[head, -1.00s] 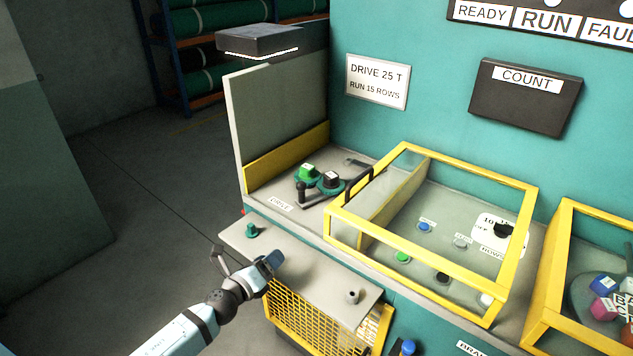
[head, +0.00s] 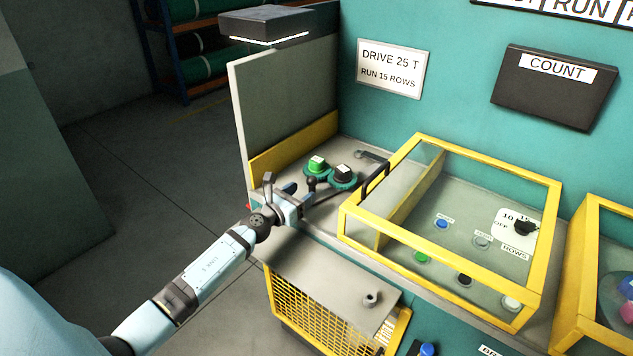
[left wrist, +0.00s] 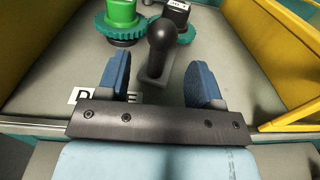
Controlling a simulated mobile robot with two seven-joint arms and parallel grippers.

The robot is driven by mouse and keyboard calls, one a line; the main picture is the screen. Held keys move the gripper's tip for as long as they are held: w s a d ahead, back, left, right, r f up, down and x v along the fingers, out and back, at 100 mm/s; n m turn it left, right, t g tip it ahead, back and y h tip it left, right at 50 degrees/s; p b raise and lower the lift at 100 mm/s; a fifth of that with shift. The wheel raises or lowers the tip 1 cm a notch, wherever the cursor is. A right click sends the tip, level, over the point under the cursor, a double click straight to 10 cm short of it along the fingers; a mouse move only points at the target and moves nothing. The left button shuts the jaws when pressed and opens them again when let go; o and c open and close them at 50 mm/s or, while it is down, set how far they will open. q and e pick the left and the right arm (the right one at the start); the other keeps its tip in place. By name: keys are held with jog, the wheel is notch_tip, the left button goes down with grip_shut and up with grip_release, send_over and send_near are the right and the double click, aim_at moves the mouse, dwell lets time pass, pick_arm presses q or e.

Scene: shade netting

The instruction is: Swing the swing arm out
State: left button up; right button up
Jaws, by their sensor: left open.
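The swing arm, a dark lever with an upright rounded black knob (head: 311,182), lies on the grey drive shelf in front of a green gear and a black-topped gear. In the left wrist view the knob (left wrist: 161,48) stands between the lines of my two blue fingers, just beyond their tips. My left gripper (head: 289,193) is open at the shelf's front edge, with nothing in its jaws; it also shows in the left wrist view (left wrist: 158,68). It partly covers the lever's base and the DRIVE label in the head view. My right gripper is not seen.
The green-topped gear (head: 317,165) and black-topped gear (head: 343,175) sit close behind the knob. A yellow-framed clear cover (head: 448,277) with a dark handle (head: 377,178) stands to the right. A tall panel (head: 288,95) bounds the left. A grey ledge (head: 330,278) lies below.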

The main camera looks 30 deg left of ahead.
aim_at(310, 187)
pick_arm(q)
jog(key=w, duration=0.7)
jog(key=shift+d, duration=0.35)
grip_shut()
jog(key=d+y+p, duration=0.1)
jog(key=s+d+n+y+p, duration=0.1)
jog(key=d, duration=0.1)
jog(key=d+p, duration=0.2)
jog(key=shift+s+r+n+y, duration=0.2)
jog(key=shift+s+n+y, duration=0.1)
jog(key=shift+n+y, duration=0.1)
jog(key=shift+s+d+f+y, duration=0.1)
jog(key=shift+d+f+y, duration=0.1)
jog(key=shift+d+y, duration=0.25)
jog(key=shift+n, duration=0.3)
